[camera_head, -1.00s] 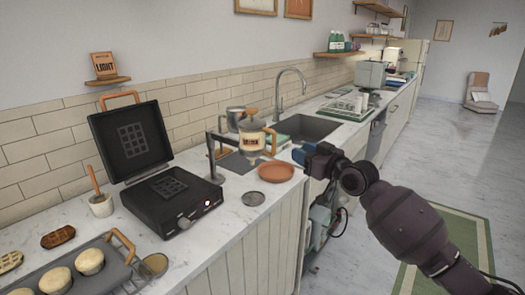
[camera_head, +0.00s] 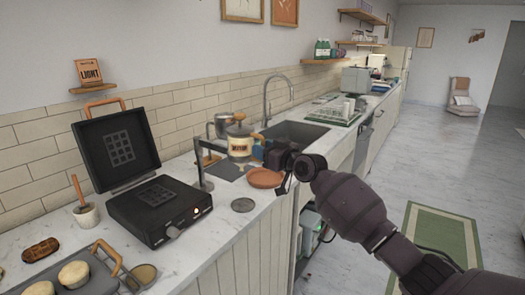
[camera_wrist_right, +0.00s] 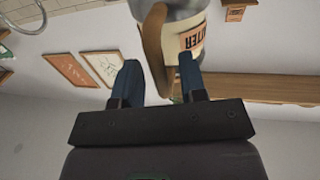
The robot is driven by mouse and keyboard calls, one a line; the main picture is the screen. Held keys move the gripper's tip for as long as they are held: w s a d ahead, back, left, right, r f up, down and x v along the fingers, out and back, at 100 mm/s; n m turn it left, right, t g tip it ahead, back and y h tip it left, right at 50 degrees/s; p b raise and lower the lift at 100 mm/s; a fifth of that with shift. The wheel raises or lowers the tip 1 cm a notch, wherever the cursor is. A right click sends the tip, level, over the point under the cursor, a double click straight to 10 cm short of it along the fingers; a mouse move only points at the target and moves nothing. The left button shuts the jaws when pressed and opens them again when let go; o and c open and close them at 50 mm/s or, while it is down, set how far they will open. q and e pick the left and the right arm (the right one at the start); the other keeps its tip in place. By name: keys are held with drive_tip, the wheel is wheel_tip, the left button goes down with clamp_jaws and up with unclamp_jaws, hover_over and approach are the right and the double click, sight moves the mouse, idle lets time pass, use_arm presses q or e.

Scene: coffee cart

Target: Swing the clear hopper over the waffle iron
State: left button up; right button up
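The hopper (camera_head: 240,146), with a label and a wooden handle, hangs from a dark swing arm on a post (camera_head: 202,168). It is to the right of the waffle iron (camera_head: 160,210), which stands with its lid (camera_head: 116,147) raised. My right gripper (camera_head: 262,152) is at the hopper's right side. In the right wrist view, my right gripper (camera_wrist_right: 158,80) has its fingers apart, with the wooden handle (camera_wrist_right: 154,45) between them and gaps visible. The hopper's labelled body (camera_wrist_right: 190,35) is just beyond. My left gripper is not in view.
A terracotta dish (camera_head: 265,178) and a dark round disc (camera_head: 243,205) lie on the counter below the hopper. A metal pot (camera_head: 222,122) and the sink (camera_head: 297,131) are behind. A muffin tray (camera_head: 95,284) and a utensil crock (camera_head: 86,215) are left.

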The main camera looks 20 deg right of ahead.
drive_tip(key=shift+w+a, duration=0.2)
drive_tip(key=shift+w, duration=0.1)
drive_tip(key=shift+c, duration=0.2)
clamp_jaws()
